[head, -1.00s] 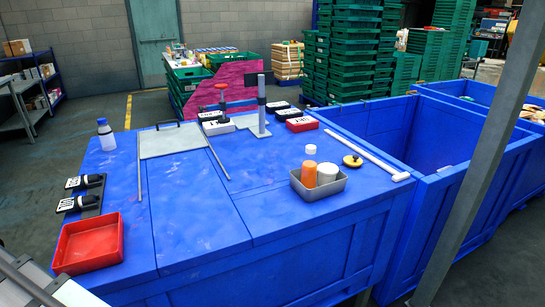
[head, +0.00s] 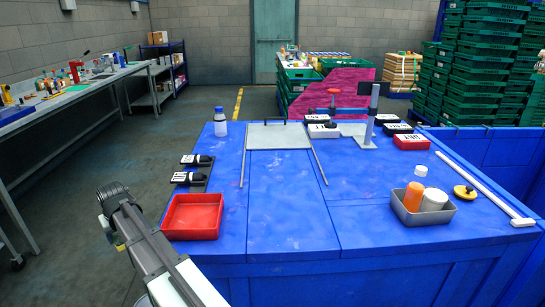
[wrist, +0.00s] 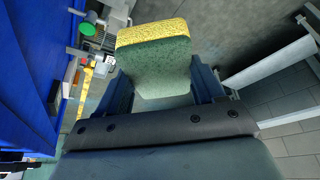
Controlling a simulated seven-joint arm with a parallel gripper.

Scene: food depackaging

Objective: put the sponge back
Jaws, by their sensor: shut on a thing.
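The sponge (wrist: 155,62), yellow on one face and green on the other, is in the wrist view between the fingers of my gripper (wrist: 163,84). My gripper is shut on it, with a blue finger on each side. The sponge stands out beyond the fingers. In the head view my arm reaches in at the lower left, left of the red tray (head: 193,217); I cannot make out the gripper or the sponge there. The red tray looks empty.
The blue table (head: 290,205) bears a grey bin (head: 423,216) with an orange and a white container, a bottle (head: 220,122) and black-handled tools (head: 192,178). A cluttered bench (head: 75,90) runs along the left wall. Open floor (head: 120,160) lies between bench and table.

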